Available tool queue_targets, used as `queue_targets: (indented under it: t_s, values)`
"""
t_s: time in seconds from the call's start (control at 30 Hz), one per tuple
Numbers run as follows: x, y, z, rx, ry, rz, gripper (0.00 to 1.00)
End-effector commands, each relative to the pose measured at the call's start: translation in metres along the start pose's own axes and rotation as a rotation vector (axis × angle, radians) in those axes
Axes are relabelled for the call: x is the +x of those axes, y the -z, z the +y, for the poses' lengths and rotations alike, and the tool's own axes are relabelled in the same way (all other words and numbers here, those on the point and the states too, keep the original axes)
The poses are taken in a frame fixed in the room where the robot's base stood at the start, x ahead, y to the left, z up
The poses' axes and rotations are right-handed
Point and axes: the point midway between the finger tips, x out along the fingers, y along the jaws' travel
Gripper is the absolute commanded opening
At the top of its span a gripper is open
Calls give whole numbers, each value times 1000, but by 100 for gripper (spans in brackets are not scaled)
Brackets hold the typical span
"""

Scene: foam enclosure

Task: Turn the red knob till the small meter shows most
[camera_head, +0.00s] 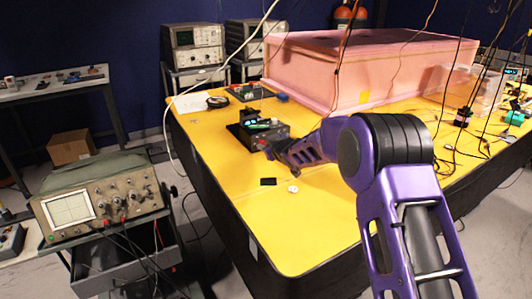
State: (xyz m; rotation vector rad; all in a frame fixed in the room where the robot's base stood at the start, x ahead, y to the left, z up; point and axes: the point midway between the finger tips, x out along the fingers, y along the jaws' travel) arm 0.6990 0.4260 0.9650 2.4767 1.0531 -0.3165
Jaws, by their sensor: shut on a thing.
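A small dark box (275,132) stands on the yellow table, with small lit displays (251,121) at its back left. Their reading is too small to make out. A hint of red, the red knob (262,143), shows on the near face of the box. My gripper (267,148) reaches in from the right and is shut at that face, on the knob. The fingers and most of the knob are hard to make out, as the gripper covers them.
The yellow table (290,235) is clear in front, apart from a small black piece (268,181) and a white piece (293,189). A pink foam enclosure (375,75) stands behind. Cables hang at right. An oscilloscope (100,195) sits on a cart at left.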

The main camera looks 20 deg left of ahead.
Motion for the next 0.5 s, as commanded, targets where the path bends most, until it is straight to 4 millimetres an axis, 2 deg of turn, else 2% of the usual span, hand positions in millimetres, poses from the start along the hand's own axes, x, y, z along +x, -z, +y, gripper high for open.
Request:
queue_targets:
  t_s: [0.1, 0.5]
  values:
    - [3, -6, -4, -68, -28, 4, 0]
    - [1, 0, -7, -365, -148, 0, 0]
